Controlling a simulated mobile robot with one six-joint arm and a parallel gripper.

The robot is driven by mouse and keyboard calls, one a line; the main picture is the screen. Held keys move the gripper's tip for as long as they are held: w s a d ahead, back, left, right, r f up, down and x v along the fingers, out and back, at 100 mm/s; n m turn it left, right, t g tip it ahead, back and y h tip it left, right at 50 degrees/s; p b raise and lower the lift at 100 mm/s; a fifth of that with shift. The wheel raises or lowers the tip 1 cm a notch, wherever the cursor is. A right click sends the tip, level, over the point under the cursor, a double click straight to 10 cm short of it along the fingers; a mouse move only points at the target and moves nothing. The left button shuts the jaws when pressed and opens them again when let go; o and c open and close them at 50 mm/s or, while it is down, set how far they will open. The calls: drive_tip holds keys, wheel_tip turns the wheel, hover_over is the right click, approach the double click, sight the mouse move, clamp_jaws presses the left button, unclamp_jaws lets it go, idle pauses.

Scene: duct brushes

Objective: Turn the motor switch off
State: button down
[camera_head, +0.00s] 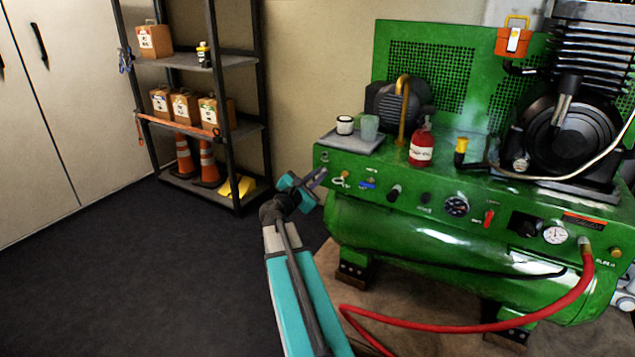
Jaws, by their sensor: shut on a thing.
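The green compressor's front panel (410,188) carries a row of controls with labels too small to read. They include a small pale lever (344,177), a blue switch (367,184), black knobs (394,192) and a red switch (489,218). I cannot tell for certain which one is the motor switch. My gripper (317,182) is at the panel's far left end, its fingers pointing right. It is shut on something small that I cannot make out. The red switch is well to the right of it, apart from it.
A tray (352,143) with two cups and a red bottle (421,146) stand on the compressor's top. A red hose (470,327) loops low in front. A shelf rack (235,135) with boxes and cones stands behind at left. The dark floor (150,270) at left is clear.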

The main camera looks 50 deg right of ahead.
drive_tip(key=m+b, duration=0.3)
drive_tip(key=f+m+b, duration=0.1)
drive_tip(key=m+b, duration=0.1)
drive_tip(key=m, duration=0.1)
drive_tip(key=m+b, duration=0.3)
drive_tip(key=shift+s+d+f+b, duration=0.1)
drive_tip(key=shift+s+f+b, duration=0.1)
drive_tip(key=shift+s+b, duration=0.15)
drive_tip(key=shift+m+b, duration=0.75)
drive_tip(key=shift+m, duration=0.15)
drive_tip(key=shift+r, duration=0.1)
drive_tip(key=c, duration=1.8)
unclamp_jaws()
drive_tip(key=shift+a, duration=0.2)
